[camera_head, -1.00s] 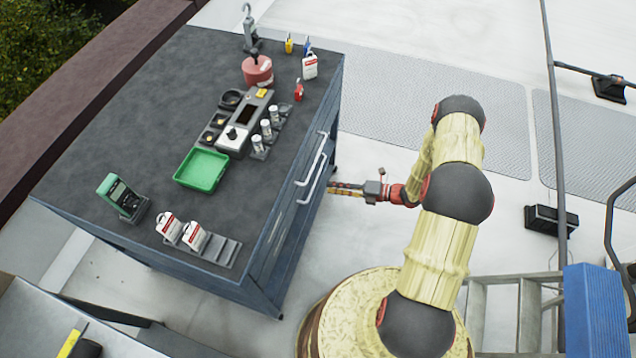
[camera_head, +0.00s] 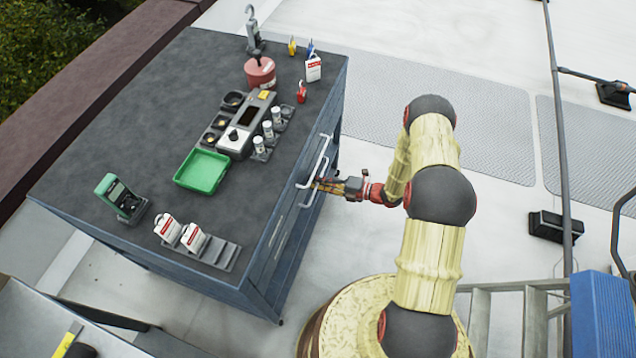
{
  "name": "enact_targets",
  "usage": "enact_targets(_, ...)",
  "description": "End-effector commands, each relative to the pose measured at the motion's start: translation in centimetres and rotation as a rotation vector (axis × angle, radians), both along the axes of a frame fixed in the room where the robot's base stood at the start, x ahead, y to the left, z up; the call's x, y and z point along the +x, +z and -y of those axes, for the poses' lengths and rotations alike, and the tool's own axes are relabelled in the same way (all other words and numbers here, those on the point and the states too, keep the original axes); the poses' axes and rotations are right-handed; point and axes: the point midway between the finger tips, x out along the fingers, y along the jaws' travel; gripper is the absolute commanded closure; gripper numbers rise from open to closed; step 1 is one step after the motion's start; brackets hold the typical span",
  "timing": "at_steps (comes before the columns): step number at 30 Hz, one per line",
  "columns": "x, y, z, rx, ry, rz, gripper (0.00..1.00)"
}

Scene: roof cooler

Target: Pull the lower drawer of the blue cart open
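The blue cart (camera_head: 262,262) stands left of my arm, with a dark top. Its drawer side faces right, toward my arm. Two pale bar handles show on that side: an upper handle (camera_head: 313,164) and a lower handle (camera_head: 308,200) just below it. Both drawers look closed, as far as this steep view shows. My gripper (camera_head: 320,183) points left at the drawer side, its fingertips at or very near the lower handle. The fingers are small and overlap the handle in the picture, so I cannot tell whether they touch or grip it.
On the cart top are a green tray (camera_head: 202,170), a green meter (camera_head: 120,198), a red cylinder (camera_head: 260,72) and several small items. A ladder with a blue part (camera_head: 600,312) stands at lower right.

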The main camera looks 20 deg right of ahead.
Motion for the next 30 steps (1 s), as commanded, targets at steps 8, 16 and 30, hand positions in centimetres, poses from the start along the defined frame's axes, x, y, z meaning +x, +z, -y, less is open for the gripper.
enact_targets(8, 0.03, 0.02, -0.03, -0.001, 0.000, 0.001, 0.88)
enact_targets(16, 0.03, 0.01, -0.02, -0.001, 0.000, 0.001, 1.00)
enact_targets(30, 0.01, -0.01, -0.01, -0.001, 0.000, 0.000, 1.00)
